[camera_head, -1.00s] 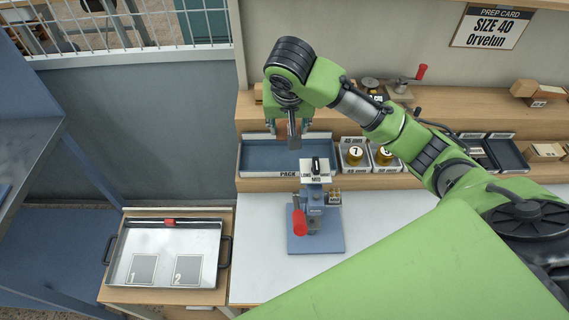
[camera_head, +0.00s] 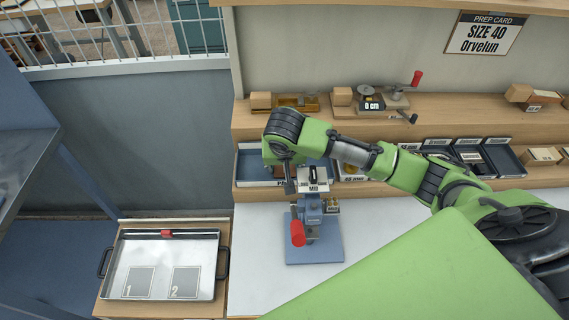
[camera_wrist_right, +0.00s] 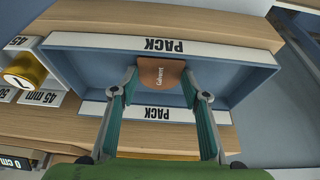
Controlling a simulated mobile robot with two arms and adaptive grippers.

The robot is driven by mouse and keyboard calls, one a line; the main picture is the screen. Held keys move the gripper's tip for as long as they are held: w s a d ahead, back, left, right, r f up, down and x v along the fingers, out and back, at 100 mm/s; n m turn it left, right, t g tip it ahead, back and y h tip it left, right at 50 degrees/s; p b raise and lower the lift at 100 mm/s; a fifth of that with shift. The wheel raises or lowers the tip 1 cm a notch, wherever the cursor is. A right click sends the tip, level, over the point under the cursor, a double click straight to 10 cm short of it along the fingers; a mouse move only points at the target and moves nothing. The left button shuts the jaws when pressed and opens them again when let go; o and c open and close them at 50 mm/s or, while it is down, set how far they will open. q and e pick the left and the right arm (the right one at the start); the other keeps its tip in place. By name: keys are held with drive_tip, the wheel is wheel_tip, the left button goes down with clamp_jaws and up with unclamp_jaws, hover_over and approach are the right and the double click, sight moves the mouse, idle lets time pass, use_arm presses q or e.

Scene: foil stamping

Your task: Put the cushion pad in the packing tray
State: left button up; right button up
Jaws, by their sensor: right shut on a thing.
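The cushion pad (camera_wrist_right: 161,72), a small brown piece with a printed name, is between the fingertips of my right gripper (camera_wrist_right: 159,82) in the right wrist view. The gripper is shut on it. The packing tray (camera_wrist_right: 238,51), blue-grey inside with white PACK labels, lies around and below the pad in that view; whether the pad touches its floor I cannot tell. In the head view the tray (camera_head: 240,168) is on the shelf step, partly hidden by my right arm. The right fingers and pad are mostly hidden there. My left gripper is not in view.
A metal tray (camera_head: 135,250) with plates 1 and 2 is at lower left. The white bench is clear around the press.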

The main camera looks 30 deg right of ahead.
drive_tip(key=shift+f, duration=0.1)
drive_tip(key=o, duration=0.7)
drive_tip(key=shift+o, duration=0.2)
drive_tip(key=v, duration=1.2)
drive_tip(key=shift+w, duration=0.1)
